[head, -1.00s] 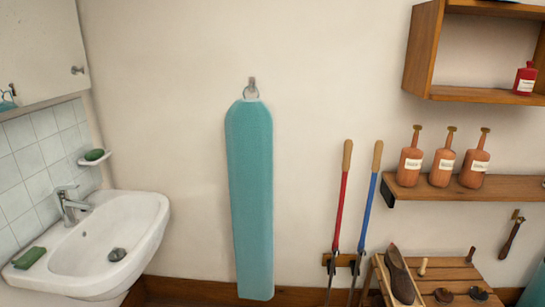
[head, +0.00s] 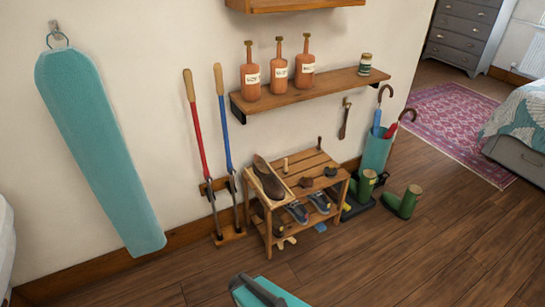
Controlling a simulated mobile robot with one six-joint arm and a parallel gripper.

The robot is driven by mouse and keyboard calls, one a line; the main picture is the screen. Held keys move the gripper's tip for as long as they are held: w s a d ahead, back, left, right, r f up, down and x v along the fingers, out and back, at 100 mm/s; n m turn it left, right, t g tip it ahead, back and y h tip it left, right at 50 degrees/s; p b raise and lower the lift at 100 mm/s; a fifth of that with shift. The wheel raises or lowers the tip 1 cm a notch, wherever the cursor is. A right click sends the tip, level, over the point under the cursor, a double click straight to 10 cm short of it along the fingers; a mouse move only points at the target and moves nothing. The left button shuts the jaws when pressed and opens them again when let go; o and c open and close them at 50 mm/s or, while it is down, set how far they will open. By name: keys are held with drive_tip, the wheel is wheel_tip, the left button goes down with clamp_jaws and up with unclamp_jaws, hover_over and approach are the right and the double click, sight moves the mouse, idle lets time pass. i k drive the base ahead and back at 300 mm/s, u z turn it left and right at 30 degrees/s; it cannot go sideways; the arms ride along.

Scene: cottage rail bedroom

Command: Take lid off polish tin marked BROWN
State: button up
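I cannot make out a tin marked BROWN in the head view. A wooden shoe rack (head: 312,160) stands against the wall, with a brown shoe (head: 267,178) on a tilted board at its left. Small dark round items (head: 305,182) sit on its top, too small to tell whether they are tins or brushes. A small jar with a dark lid and pale label (head: 366,64) stands on the wall shelf (head: 340,80); its label is unreadable.
Orange bottles (head: 279,70) stand on the shelf. Red- and blue-handled tools (head: 228,130) lean left of the rack. Green boots (head: 402,203) and a teal umbrella stand (head: 376,155) are to its right. The wooden floor (head: 400,265) in front is largely clear.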

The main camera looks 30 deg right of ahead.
sight(305, 182)
drive_tip(key=k, duration=0.65)
drive_tip(key=u, duration=0.25)
drive_tip(key=i, duration=1.5)
drive_tip(key=z, duration=0.35)
